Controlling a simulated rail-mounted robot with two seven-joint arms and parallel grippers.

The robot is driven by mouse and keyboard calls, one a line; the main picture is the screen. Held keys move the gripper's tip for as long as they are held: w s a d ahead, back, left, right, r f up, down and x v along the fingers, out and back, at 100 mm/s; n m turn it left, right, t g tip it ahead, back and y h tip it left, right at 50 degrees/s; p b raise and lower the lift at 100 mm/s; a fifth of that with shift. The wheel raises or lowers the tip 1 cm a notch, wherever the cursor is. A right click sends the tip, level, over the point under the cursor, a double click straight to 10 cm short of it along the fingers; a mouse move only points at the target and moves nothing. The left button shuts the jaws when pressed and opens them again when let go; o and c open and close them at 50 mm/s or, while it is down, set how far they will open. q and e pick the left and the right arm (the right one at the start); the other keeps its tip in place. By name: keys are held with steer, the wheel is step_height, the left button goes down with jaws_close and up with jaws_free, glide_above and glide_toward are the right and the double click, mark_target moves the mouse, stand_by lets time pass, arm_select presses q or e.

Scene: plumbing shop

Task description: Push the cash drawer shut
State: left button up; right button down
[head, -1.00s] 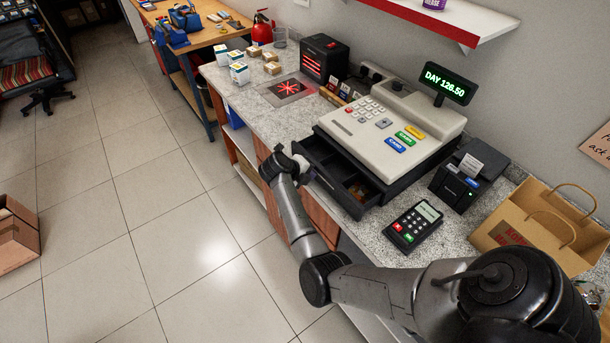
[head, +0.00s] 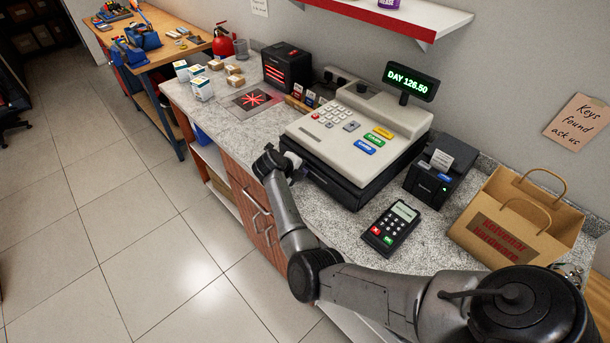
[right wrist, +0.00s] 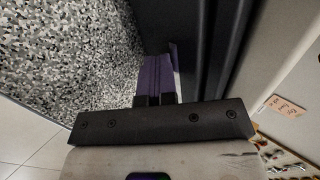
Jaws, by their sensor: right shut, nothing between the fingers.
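The cash drawer (head: 335,184) is the black unit under the beige cash register (head: 352,130) on the counter. No open tray shows now, and its front looks about level with the register's base. In the right wrist view, a dark upright face that appears to be the drawer front (right wrist: 195,45) stands beside the fingers. My right gripper (head: 293,162) is at the left end of the drawer front, shut and empty. Its purple-grey fingers (right wrist: 157,78) are close to the dark face; I cannot tell whether they touch it. My left gripper is not in view.
A card terminal (head: 391,228), a receipt printer (head: 440,178) and a paper bag (head: 515,222) stand right of the register. Small boxes (head: 202,88) and a black box with red stripes (head: 287,67) stand further back. Speckled counter (head: 235,135) is clear left of the gripper.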

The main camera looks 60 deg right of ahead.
steer(key=shift+s+d+f, duration=0.15)
steer(key=shift+d, duration=0.05)
steer(key=shift+w+a, duration=0.2)
steer(key=shift+a, duration=0.25)
steer(key=a, duration=0.1)
steer(key=a+r, duration=0.1)
steer(key=a, duration=0.1)
steer(key=w+a+p, duration=0.1)
steer(key=shift+a+r, duration=0.15)
steer(key=shift+a, duration=0.2)
steer(key=v, duration=0.8)
steer(key=shift+r, duration=0.2)
steer(key=shift+a, duration=0.1)
